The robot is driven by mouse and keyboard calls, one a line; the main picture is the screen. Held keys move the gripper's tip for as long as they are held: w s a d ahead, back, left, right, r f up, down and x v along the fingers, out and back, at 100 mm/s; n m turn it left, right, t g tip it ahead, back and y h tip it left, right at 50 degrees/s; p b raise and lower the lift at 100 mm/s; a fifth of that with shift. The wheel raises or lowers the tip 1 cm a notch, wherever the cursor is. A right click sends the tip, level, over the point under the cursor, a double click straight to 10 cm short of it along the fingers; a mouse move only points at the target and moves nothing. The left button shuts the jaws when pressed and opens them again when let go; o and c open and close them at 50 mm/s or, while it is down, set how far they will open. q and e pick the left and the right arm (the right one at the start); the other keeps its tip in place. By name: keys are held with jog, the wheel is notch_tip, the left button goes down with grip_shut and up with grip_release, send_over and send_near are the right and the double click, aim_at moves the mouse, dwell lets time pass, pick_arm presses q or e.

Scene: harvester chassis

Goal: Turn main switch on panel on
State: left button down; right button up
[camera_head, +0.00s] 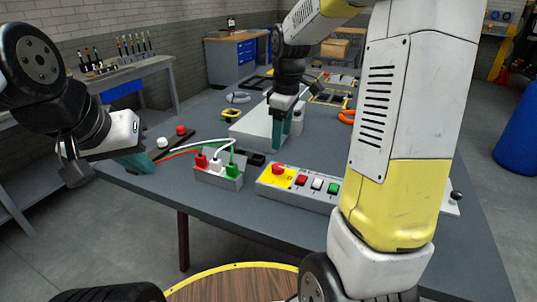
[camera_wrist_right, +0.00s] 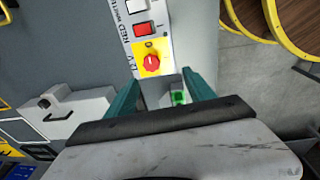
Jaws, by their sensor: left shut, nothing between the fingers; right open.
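The panel (camera_head: 262,190) is a grey box near the table's front edge. A red rotary knob (camera_head: 278,169) on a yellow plate is at its left end, beside red, white and green buttons. In the right wrist view the knob (camera_wrist_right: 151,63) lies just above the gap between my fingertips; its on or off position is unclear. My right gripper (camera_head: 286,138) is open and empty, fingers pointing down, above the table behind the panel's left end. My left gripper (camera_head: 132,160) is shut and empty at the table's left side, apart from the panel. My right arm hides the panel's right part.
A socket box (camera_head: 222,180) with red, white and green plugs and cables stands just left of the panel. A grey box (camera_head: 262,125) lies behind my right gripper. A black bar with red and white knobs (camera_head: 180,131) is near my left gripper.

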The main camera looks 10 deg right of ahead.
aim_at(279, 166)
jog(key=w+f, duration=0.1)
jog(key=w+f+n, duration=0.1)
jog(key=f, duration=0.1)
jog(key=w+f+n+g, duration=0.1)
jog(key=w+f, duration=0.1)
jog(key=shift+d, duration=0.2)
jog(key=shift+f+n, duration=0.3)
jog(key=shift+f, duration=0.05)
notch_tip(279, 166, down, 8)
jog(key=shift+r, duration=0.25)
grip_shut()
